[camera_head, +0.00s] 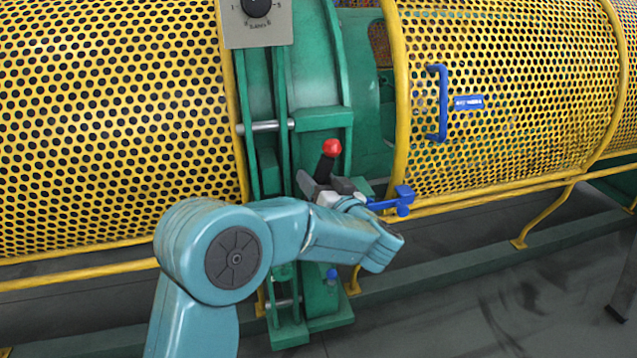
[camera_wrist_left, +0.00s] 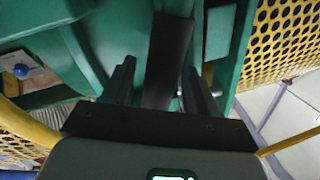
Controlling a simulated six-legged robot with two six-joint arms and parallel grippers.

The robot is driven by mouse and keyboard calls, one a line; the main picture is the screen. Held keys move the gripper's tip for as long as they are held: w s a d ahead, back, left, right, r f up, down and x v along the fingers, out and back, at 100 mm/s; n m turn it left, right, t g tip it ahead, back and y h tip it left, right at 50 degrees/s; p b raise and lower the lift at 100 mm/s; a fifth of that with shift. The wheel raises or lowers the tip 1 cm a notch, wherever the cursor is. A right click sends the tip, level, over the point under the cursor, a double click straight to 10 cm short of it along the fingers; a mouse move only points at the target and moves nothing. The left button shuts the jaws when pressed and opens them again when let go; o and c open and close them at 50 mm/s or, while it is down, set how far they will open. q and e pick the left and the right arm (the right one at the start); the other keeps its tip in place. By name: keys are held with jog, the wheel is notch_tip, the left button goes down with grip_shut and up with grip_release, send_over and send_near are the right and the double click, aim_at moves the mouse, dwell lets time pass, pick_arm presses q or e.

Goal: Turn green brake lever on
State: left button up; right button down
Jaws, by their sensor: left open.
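The brake lever on the green frame (camera_head: 318,120) has a black shaft (camera_head: 324,170) and a red knob (camera_head: 332,147). It stands nearly upright, leaning slightly right. My left gripper (camera_head: 325,183) is open at the lower part of the shaft, below the knob. In the left wrist view the dark shaft (camera_wrist_left: 168,55) runs between the two fingers of my left gripper (camera_wrist_left: 160,72), with gaps visible beside it. I cannot tell whether a finger touches it. The lever's base is hidden behind the gripper. My right gripper is not in view.
Yellow perforated guards (camera_head: 110,120) flank the frame left and right. The right guard has a blue handle (camera_head: 440,103). A blue latch (camera_head: 403,200) sits close right of my gripper. A grey dial box (camera_head: 257,25) is above.

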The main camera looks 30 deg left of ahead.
pick_arm(q)
grip_shut()
jog(key=shift+s+a+r, duration=0.2)
jog(key=shift+s+a, duration=0.15)
jog(key=shift+s, duration=0.05)
jog(key=s+a+n, duration=0.1)
jog(key=s, duration=0.1)
jog(key=s+a+n, duration=0.1)
jog(key=s+a, duration=0.1)
jog(key=s+a+r+n, duration=0.1)
jog(key=s+a, duration=0.1)
jog(key=shift+s+a+n+h+p, duration=0.2)
jog(key=shift+n+h+p, duration=0.2)
jog(key=s+a+f+n+h+b, duration=0.1)
jog(key=s+a+n+b, duration=0.1)
jog(key=s+a, duration=0.4)
jog(key=shift+s+f+n, duration=0.4)
jog(key=shift+s+n, duration=0.2)
jog(key=shift+n, duration=0.2)
grip_release()
jog(key=shift+s+a, duration=0.1)
jog(key=shift+s, duration=0.05)
